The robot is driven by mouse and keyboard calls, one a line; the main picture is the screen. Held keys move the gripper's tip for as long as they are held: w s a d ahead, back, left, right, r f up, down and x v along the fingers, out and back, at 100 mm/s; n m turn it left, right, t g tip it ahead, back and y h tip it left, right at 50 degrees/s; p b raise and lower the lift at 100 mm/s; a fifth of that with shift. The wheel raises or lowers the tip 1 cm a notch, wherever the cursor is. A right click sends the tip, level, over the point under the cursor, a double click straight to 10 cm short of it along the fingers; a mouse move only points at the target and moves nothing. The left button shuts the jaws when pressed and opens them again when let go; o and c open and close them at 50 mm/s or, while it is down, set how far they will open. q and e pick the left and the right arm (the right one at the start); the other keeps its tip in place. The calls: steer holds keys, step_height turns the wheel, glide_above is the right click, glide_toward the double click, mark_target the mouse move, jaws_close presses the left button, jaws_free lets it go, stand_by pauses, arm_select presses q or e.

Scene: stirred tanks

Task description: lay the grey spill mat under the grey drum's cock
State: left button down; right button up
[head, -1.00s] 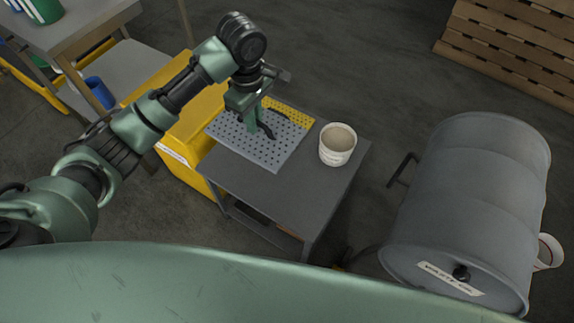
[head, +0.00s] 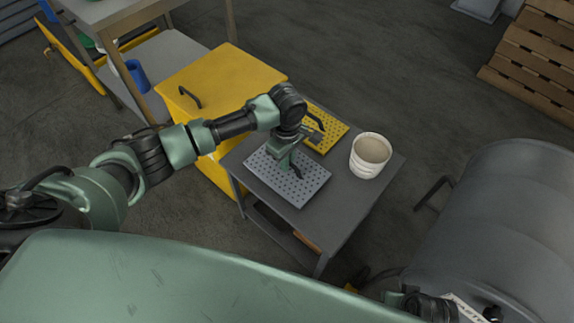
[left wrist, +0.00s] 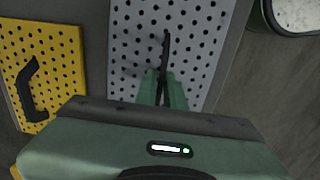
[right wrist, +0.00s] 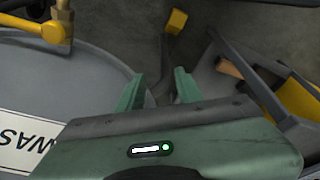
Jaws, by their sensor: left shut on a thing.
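The grey spill mat (head: 262,170) is a perforated sheet with a black handle (left wrist: 166,45). My left gripper (head: 284,166) is shut on that handle, and the mat is level over the left part of the small grey table; I cannot tell if it touches the top. The grey drum (head: 500,225) lies on its side at the right. In the right wrist view its end (right wrist: 70,85) shows, with a brass cock with a yellow handle (right wrist: 42,30) at the top left. My right gripper (right wrist: 158,88) is open and empty beside the drum's end.
A yellow perforated mat (head: 325,128) and a white bucket (head: 370,158) stand on the grey table (head: 335,215). A yellow cabinet (head: 215,80) is behind it. Bare floor lies between table and drum. A pallet (head: 540,60) leans at the top right.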

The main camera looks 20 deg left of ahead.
arm_select(q)
steer(key=shift+f, duration=0.7)
steer(key=c, duration=1.5)
jaws_free()
steer(key=shift+f, duration=0.1)
